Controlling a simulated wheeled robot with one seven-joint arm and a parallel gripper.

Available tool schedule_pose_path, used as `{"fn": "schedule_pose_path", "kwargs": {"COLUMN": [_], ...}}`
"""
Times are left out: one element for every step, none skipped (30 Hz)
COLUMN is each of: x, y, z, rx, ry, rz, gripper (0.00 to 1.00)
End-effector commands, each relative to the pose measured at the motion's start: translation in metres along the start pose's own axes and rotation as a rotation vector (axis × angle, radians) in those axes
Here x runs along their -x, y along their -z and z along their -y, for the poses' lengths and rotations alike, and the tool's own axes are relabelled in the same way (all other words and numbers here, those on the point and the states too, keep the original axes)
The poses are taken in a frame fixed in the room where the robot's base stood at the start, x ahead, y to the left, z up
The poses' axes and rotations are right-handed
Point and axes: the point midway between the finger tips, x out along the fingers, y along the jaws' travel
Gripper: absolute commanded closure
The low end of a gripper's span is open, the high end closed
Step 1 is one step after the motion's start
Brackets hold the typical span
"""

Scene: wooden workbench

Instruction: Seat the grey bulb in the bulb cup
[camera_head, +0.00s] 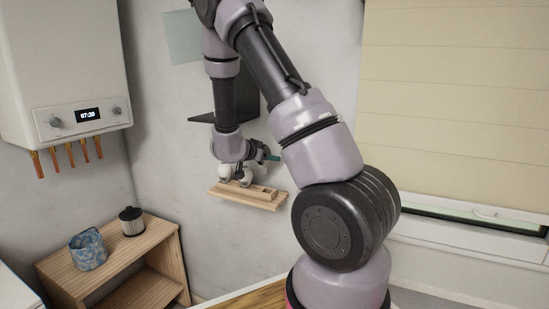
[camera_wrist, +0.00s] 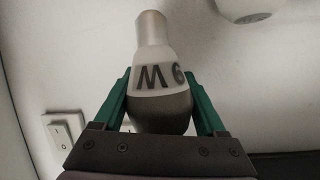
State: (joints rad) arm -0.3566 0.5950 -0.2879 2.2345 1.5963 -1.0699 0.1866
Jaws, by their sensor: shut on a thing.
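The grey bulb (camera_wrist: 158,117) sits between the two green fingers of my gripper (camera_wrist: 157,77) in the wrist view. In the head view my gripper (camera_head: 268,157) is small, at the wall above a wooden ledge (camera_head: 266,205); the held bulb is not clear there. I cannot pick out the bulb cup with certainty; a wooden block with a recess (camera_head: 264,191) lies on the ledge.
Pale rounded things (camera_head: 224,172) stand at the ledge, close under my wrist. A pale rounded thing (camera_wrist: 245,8) also shows at the top of the wrist view. A wall switch (camera_wrist: 64,131) is at left. A low wooden shelf (camera_head: 150,245) holds a blue pot and dark canister.

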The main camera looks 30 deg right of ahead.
Motion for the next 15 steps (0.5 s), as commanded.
{"fn": "schedule_pose_path", "kwargs": {"x": [-0.003, -0.005, -0.006, -0.007, -0.008, -0.008, -0.009, -0.009, -0.010, -0.010, -0.011, -0.011, -0.012, -0.013, -0.014], "y": [0.000, 0.000, 0.000, 0.001, 0.001, 0.001, 0.001, 0.000, 0.000, -0.001, -0.002, -0.004, -0.006, -0.008, -0.010], "z": [-0.005, -0.008, -0.011, -0.013, -0.015, -0.017, -0.018, -0.019, -0.020, -0.020, -0.021, -0.021, -0.021, -0.022, -0.022], "rx": [-0.015, -0.026, -0.038, -0.045, -0.051, -0.058, -0.061, -0.063, -0.065, -0.065, -0.065, -0.064, -0.063, -0.063, -0.063], "ry": [-0.036, -0.057, -0.078, -0.092, -0.103, -0.114, -0.120, -0.124, -0.128, -0.129, -0.130, -0.130, -0.130, -0.130, -0.130], "rz": [-0.011, -0.016, -0.021, -0.025, -0.028, -0.031, -0.032, -0.033, -0.034, -0.034, -0.034, -0.034, -0.034, -0.034, -0.034], "gripper": [0.81, 0.81, 0.81, 0.81, 0.81, 0.81, 0.81, 0.81, 0.81, 0.81, 0.81, 0.81, 0.81, 0.81, 0.81]}}
